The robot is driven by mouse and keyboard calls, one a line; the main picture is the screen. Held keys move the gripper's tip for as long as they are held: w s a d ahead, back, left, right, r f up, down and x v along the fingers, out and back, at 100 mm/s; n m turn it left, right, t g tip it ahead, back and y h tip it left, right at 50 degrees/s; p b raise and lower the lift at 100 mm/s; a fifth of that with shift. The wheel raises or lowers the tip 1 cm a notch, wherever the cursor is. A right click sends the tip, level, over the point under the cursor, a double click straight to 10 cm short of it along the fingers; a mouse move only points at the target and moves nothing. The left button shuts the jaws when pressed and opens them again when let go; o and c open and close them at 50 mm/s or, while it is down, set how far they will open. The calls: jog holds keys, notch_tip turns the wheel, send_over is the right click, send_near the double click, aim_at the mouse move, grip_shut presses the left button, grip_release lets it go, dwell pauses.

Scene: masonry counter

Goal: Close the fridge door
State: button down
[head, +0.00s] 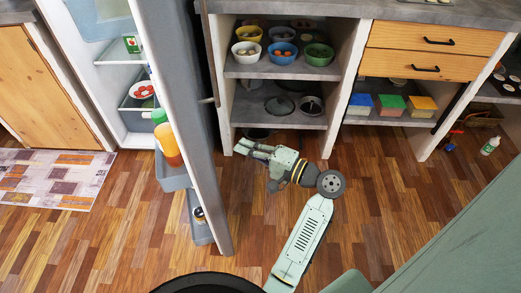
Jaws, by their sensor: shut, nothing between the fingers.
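The fridge door (197,130) stands open and juts toward me, its grey edge running down the middle left of the head view. The fridge interior (118,75) shows to its left, with shelves and drawers. Bottles stand in a door bin (172,178) on the inner side. A thin handle bar (208,50) shows on the door's outer side. My gripper (240,148) is low, to the right of the door on its outer side, pointing left. Its fingers are shut and empty, and a gap shows between them and the door.
An open shelf unit (278,72) with bowls and pans stands behind my gripper. Wooden drawers (430,50) and coloured boxes (390,105) are to the right. A patterned rug (50,178) lies at left. The wooden floor (130,220) left of the door is clear.

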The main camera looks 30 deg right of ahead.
jog(key=shift+w+a+p, duration=0.25)
jog(key=shift+w+a, duration=0.25)
jog(key=shift+a, duration=0.35)
jog(key=shift+w+a+p, duration=0.2)
jog(key=shift+w+a, duration=0.3)
jog(key=shift+a, duration=0.3)
jog(key=shift+w+a+p, duration=0.25)
jog(key=shift+w+a, duration=0.25)
jog(key=shift+a, duration=0.35)
